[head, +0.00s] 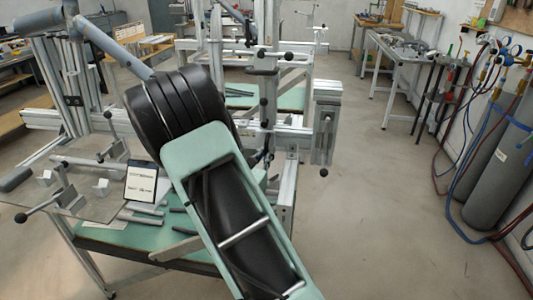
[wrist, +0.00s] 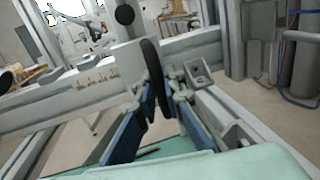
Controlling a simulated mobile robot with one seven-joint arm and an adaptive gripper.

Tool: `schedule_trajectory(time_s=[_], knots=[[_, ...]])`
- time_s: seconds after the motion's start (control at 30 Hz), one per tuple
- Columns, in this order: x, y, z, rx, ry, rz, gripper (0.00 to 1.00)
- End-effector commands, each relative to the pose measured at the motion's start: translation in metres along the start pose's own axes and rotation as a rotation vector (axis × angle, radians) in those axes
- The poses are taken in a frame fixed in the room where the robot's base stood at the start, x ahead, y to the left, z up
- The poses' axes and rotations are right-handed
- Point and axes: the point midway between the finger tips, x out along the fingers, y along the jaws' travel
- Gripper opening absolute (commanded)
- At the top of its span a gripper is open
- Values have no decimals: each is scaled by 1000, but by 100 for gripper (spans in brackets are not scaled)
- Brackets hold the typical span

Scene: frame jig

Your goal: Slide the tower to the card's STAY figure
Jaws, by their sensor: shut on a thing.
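My gripper (wrist: 163,98) shows in the wrist view with its two blue-padded fingers on either side of a dark upright oval handle (wrist: 153,65). It is shut on this handle, beside a grey metal rail. A pale beam with small scale marks (wrist: 97,82) lies just left of the handle. In the head view my own arm covers the gripper and the handle. The card (head: 140,182) stands upright at the left of the jig; its print is too small to read. Upright metal posts of the jig (head: 215,60) rise behind my arm; I cannot tell which is the tower.
A metal block with black knobs (head: 326,122) stands on the jig's right side. Grey bars and clamps lie on the green jig table (head: 125,236). Gas cylinders (head: 497,165) with hoses stand at the right. The floor (head: 380,215) between is clear.

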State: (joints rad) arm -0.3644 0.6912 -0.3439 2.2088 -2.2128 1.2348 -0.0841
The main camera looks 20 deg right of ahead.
Motion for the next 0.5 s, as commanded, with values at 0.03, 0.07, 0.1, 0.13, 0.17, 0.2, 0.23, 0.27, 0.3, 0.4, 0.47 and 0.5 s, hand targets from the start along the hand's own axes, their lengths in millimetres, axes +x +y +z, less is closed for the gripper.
schedule_trajectory(time_s=[0.03,0.07,0.1,0.13,0.17,0.2,0.23,0.27,0.3,0.4,0.47,0.5], knots=[[0,0,0,0,0,0,0],[0,0,0,0,0,0,0],[0,0,0,0,0,0,0],[0,0,0,0,0,0,0],[0,0,0,0,0,0,0],[0,0,0,0,0,0,0],[0,0,0,0,0,0,0],[0,0,0,0,0,0,0],[0,1,0,0,0,1,0],[-2,14,1,1,-2,4,0],[-5,29,1,3,-3,8,0],[-8,40,1,3,-2,11,0]])
